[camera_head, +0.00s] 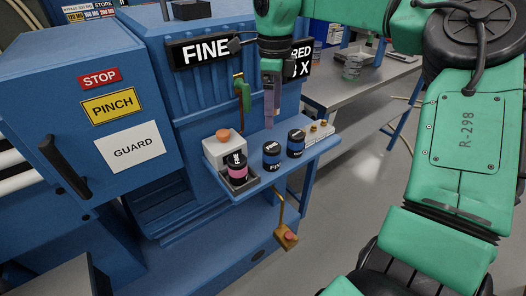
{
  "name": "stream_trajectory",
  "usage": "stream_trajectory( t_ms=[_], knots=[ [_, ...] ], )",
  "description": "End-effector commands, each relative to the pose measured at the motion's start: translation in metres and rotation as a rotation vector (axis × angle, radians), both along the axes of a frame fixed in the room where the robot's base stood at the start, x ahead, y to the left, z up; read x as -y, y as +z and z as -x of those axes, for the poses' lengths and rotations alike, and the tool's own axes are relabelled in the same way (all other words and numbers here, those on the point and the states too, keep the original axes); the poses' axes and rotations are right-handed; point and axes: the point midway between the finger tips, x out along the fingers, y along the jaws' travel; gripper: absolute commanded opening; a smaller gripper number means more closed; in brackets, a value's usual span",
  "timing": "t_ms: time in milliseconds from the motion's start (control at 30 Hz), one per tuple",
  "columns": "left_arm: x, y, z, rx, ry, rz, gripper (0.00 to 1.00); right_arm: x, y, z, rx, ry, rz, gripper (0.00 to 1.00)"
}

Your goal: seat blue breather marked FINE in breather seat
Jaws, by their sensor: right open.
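A blue-banded breather with a black cap (271,157) stands upright on the blue shelf (251,189), with white lettering on it that seems to begin FIN. A second blue-banded breather (295,144) stands just right of it; its lettering is too small to read. A pink-banded breather (238,170) stands in a dark square holder (224,180) at the shelf's left front; I cannot tell whether this holder is the breather seat. My right gripper (271,122) points down above the shelf, behind the blue breathers, open and holding nothing visible. My left gripper is out of view.
A white box with an orange knob (222,134) stands behind the pink breather. A pale block with brass fittings (319,131) is at the shelf's right end. A green-handled part (242,90) hangs on the machine front. A grey bench (353,83) stands at the right.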

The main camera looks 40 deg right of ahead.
Motion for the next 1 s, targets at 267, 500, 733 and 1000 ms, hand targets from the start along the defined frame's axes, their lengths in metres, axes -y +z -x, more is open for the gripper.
stream_trajectory(
  t_ms=[267,500,733,1000],
  knots=[
    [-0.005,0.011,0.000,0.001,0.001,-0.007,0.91,0.000,-0.066,0.000,-0.001,-0.004,-0.008,0.96],
    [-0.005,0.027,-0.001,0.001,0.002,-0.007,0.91,0.000,-0.100,0.002,-0.003,-0.005,-0.009,0.96],
    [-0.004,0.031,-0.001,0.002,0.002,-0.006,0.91,0.000,-0.131,0.000,0.004,-0.007,-0.008,0.96],
    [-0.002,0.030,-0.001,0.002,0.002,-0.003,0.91,0.001,-0.131,0.000,0.005,-0.007,-0.007,0.47]
  ],
)
